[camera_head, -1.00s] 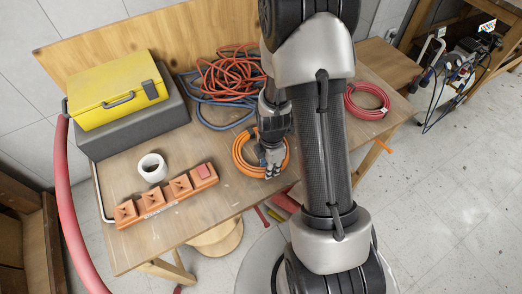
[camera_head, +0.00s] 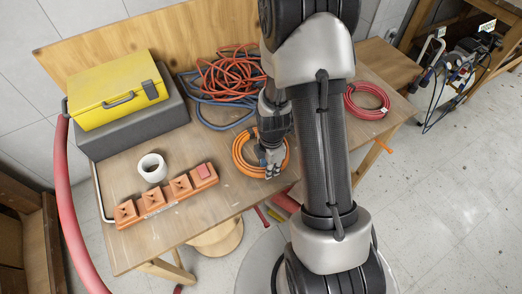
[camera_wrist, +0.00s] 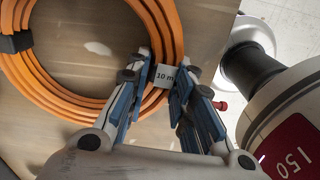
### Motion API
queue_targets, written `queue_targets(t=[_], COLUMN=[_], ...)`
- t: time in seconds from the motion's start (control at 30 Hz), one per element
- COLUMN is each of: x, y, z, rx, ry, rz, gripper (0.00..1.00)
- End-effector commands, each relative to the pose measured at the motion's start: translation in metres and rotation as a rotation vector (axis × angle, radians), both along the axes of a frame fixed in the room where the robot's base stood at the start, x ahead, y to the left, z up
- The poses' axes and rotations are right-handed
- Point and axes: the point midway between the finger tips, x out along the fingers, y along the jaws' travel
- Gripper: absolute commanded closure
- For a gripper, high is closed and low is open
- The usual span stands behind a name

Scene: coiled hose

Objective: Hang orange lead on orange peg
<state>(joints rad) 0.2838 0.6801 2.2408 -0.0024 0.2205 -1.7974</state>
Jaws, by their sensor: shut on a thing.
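The orange lead (camera_head: 241,158) is a coil lying flat near the front edge of the wooden table. My gripper (camera_head: 271,166) is at the right side of the coil. In the wrist view, my gripper (camera_wrist: 167,82) is shut on the coil (camera_wrist: 62,98) where a white "10 m" tag (camera_wrist: 165,77) wraps it. A black band shows on the coil's left side. My arm hides part of the table between the coil and the peg.
An orange-red and blue hose heap (camera_head: 228,80) is behind. An orange socket strip (camera_head: 166,195), a white tape roll (camera_head: 152,167) and a yellow case (camera_head: 115,90) stand left.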

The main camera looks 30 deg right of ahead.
Motion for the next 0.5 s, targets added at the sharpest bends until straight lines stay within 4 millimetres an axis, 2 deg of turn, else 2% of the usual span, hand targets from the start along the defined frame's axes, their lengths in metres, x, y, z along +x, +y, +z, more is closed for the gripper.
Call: queue_targets(t=[0.17, 0.5], x=[0.001, 0.001], y=[0.000, 0.000], z=[0.009, 0.043], rx=[-0.001, -0.001], ry=[-0.002, -0.002], rz=[0.000, -0.001], gripper=[1.00, 1.00])
